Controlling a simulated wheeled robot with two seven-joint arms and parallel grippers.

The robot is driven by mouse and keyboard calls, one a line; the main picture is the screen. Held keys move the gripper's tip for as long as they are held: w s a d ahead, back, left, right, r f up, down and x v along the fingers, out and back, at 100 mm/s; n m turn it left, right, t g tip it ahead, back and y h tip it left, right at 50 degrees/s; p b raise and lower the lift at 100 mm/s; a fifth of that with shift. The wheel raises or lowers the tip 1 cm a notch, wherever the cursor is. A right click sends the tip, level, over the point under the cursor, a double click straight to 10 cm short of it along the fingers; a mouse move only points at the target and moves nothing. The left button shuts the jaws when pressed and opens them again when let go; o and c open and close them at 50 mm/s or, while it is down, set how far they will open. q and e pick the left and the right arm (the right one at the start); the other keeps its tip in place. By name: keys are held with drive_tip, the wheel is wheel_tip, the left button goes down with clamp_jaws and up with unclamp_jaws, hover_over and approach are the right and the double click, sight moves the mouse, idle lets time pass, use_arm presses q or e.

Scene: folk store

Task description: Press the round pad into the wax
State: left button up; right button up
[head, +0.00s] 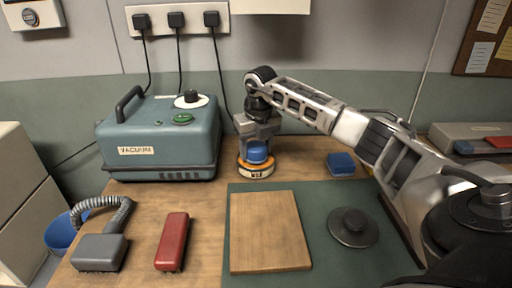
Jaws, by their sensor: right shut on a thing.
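My right gripper (257,137) points down at the back of the bench and is shut on a round blue pad (257,154). The pad is directly over a low round orange tin (257,172) with a white label that seems to read WAX. The pad's lower part seems to be at or inside the tin's rim; I cannot tell how deep. The wax itself is hidden under the pad. My left gripper is not in view.
A blue-grey vacuum box (165,138) stands left of the tin. A blue block (341,164), red bar (172,241) and grey brush head (100,252) lie around.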

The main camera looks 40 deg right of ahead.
sight(255, 145)
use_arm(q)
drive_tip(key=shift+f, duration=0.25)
use_arm(e)
drive_tip(key=shift+f, duration=0.4)
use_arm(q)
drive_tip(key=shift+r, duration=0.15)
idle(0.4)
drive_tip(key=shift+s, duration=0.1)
use_arm(e)
drive_tip(key=shift+f, duration=0.1)
idle(0.8)
drive_tip(key=shift+r+p, duration=0.6)
drive_tip(key=shift+r, duration=0.05)
drive_tip(key=shift+r+p, duration=0.65)
drive_tip(key=shift+r, duration=0.1)
wheel_tip(255, 145, up, 4)
drive_tip(key=p, duration=0.3)
drive_tip(key=shift+r+p, duration=0.2)
drive_tip(key=shift+p, duration=0.2)
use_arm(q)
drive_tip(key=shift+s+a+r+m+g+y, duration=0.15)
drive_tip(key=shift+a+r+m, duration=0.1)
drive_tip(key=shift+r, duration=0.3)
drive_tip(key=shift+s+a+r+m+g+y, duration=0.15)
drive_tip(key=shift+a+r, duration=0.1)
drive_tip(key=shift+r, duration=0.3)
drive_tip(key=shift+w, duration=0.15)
use_arm(e)
drive_tip(key=shift+f, duration=0.1)
